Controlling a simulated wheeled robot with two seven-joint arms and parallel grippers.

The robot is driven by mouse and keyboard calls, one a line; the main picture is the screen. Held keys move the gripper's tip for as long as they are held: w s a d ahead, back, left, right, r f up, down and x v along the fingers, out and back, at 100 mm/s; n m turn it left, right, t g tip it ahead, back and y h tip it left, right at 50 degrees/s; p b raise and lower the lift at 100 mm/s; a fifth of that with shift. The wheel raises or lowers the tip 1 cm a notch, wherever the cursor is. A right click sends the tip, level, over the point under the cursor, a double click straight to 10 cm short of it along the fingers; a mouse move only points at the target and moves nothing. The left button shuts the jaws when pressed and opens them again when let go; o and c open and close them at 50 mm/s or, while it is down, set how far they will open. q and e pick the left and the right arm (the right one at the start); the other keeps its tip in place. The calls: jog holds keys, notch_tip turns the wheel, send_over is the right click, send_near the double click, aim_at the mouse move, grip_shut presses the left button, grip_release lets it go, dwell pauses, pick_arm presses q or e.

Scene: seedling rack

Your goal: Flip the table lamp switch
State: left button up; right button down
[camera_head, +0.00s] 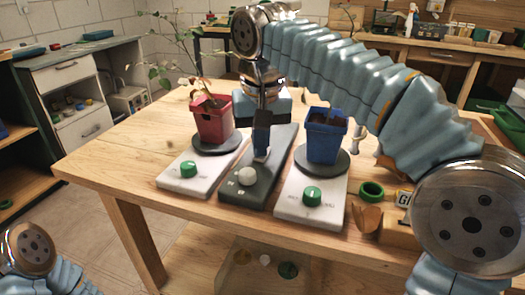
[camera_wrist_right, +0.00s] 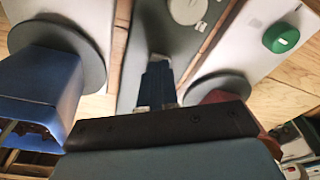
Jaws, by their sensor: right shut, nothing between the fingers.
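A dark grey panel (camera_head: 270,185) lies on the table between two white panels, with a round white knob (camera_head: 246,176) near its front end. The knob also shows at the top of the right wrist view (camera_wrist_right: 187,10). My right gripper (camera_head: 261,156) points down over the dark panel, just behind the knob, shut and empty. In the right wrist view its fingers (camera_wrist_right: 157,80) look apart from the knob; whether they touch the panel I cannot tell. No lamp head is clearly seen.
A red pot (camera_head: 211,119) with a leafy plant stands on the left white panel (camera_head: 186,183), which has a green knob (camera_head: 188,169). A blue pot (camera_head: 323,137) stands on the right white panel (camera_head: 300,208). A green ring (camera_head: 371,191) lies at right.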

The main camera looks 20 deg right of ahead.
jog(key=shift+r, duration=0.15)
notch_tip(320, 180, up, 5)
jog(key=p, duration=0.5)
jog(key=shift+r+p, duration=0.3)
jog(key=shift+r, duration=0.55)
